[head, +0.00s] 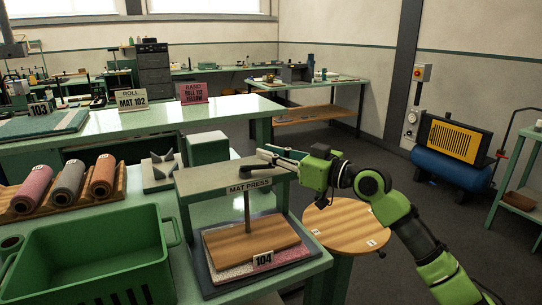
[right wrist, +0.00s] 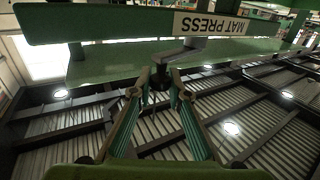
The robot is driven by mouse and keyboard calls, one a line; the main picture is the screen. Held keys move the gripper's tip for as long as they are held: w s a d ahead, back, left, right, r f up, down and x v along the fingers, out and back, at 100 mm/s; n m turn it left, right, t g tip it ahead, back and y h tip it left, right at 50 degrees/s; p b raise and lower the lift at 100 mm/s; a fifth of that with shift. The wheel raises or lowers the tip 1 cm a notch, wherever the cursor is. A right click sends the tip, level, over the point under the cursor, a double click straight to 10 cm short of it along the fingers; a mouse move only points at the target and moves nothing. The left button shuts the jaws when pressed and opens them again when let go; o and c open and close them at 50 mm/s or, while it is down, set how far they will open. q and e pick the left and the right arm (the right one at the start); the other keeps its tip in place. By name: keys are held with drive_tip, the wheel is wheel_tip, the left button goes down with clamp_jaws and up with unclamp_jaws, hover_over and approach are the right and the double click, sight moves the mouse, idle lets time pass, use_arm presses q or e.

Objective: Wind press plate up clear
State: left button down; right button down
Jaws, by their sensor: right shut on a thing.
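The mat press (head: 236,186) is a green frame with a "MAT PRESS" sign, standing on the table at lower middle in the head view. Its upright spindle (head: 247,212) runs down to the wooden press plate (head: 240,243). A speckled mat (head: 290,256) shows under the plate's front and right edges, by tag 104; I cannot tell if plate and mat touch. My right gripper (head: 268,153) is above the press's top beam. In the right wrist view its fingers (right wrist: 158,84) close on the dark handle (right wrist: 160,76) of the crank (right wrist: 184,52). My left gripper is out of view.
A green crate (head: 92,255) and a wooden rack of mat rolls (head: 68,190) stand left of the press. A round wooden stool (head: 346,226) stands close at the right, under my right arm. Open floor lies beyond it.

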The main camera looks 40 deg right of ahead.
drive_tip(key=shift+d+r, duration=0.1)
drive_tip(key=shift+r, duration=0.05)
drive_tip(key=c, duration=1.9)
unclamp_jaws()
drive_tip(key=v, duration=1.2)
